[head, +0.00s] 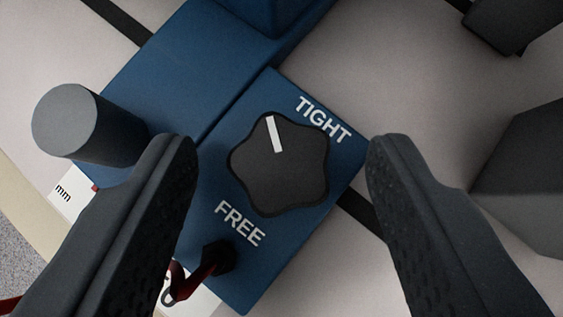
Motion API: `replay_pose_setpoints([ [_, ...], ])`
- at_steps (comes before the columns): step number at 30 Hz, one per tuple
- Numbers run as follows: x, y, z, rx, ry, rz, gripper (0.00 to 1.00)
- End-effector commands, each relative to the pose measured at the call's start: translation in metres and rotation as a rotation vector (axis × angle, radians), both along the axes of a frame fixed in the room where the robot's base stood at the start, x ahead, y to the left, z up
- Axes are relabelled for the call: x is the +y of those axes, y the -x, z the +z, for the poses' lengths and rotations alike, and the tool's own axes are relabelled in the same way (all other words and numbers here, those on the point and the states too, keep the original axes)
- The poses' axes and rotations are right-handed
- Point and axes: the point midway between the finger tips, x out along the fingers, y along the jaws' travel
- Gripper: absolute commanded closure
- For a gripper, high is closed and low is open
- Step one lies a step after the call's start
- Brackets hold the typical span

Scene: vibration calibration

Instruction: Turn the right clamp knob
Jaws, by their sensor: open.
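A dark, lobed clamp knob (275,180) sits on a blue clamp block (240,287). A white pointer line on the knob points up and slightly left in the picture. The word TIGHT is printed above and right of the knob, and FREE is printed below and left of it. My gripper (282,150) is open, with one finger on each side of the knob. Neither finger touches the knob in this view. The fingers hide part of the block's left side and the surface below.
A red cable (196,279) runs into a dark socket on the block. Dark grey blocks (530,165) stand at the right. Pale surface shows between.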

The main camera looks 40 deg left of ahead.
Motion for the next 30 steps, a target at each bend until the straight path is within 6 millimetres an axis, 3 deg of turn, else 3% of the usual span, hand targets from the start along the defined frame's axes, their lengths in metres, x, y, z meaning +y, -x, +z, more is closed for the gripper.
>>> replay_pose_setpoints([
  [3,-0.0002,0.0,0.0003,0.0,0.0,0.0,0.52],
  [8,-0.0003,0.0,0.0004,0.0,0.001,-0.001,0.94],
  [20,0.0004,0.0004,0.0009,0.001,0.002,-0.057,0.94],
  [30,0.0041,0.0027,0.0053,0.0,0.004,-0.284,0.94],
])
